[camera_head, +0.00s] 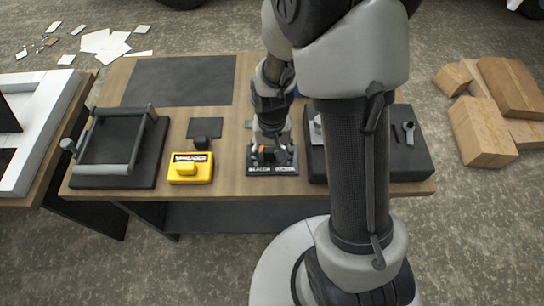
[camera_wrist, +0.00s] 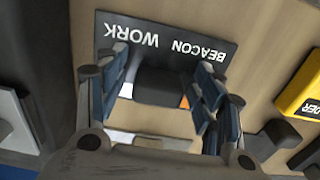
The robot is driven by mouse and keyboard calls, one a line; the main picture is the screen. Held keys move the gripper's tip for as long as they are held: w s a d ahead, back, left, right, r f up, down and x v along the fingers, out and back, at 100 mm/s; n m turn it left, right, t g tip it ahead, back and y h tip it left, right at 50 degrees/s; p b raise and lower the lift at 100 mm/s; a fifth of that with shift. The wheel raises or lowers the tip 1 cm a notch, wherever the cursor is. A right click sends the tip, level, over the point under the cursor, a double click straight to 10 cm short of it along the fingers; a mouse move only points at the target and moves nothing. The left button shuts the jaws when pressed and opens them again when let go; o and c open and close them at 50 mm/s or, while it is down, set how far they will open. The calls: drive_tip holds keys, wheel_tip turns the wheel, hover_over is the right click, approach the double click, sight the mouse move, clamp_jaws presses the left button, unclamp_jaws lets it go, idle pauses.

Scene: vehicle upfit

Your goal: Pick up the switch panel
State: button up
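The switch panel is a small black plate (camera_head: 272,169) with white lettering, at the front middle of the workbench. In the wrist view its plate (camera_wrist: 165,24) reads BEACON and WORK, upside down. A dark raised block (camera_wrist: 160,86) with a bit of orange beside it stands at the panel. My gripper (camera_wrist: 163,72) is open, with its blue-padded fingers on either side of this block and gaps showing between. In the head view my gripper (camera_head: 271,143) is right over the panel, and my wrist hides part of it. I cannot tell whether the fingers touch the panel.
A yellow block (camera_head: 190,167) lies left of the panel. A black tray with a grey bar frame (camera_head: 115,150) is farther left. A dark flat sheet (camera_head: 180,80) covers the back left of the bench.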

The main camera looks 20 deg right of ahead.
sight(272, 152)
drive_tip(key=c, duration=1.1)
drive_tip(key=shift+o, duration=0.2)
wheel_tip(272, 152, up, 20)
drive_tip(key=p, duration=0.6)
drive_tip(key=shift+d+p, duration=0.1)
drive_tip(key=shift+p, duration=0.2)
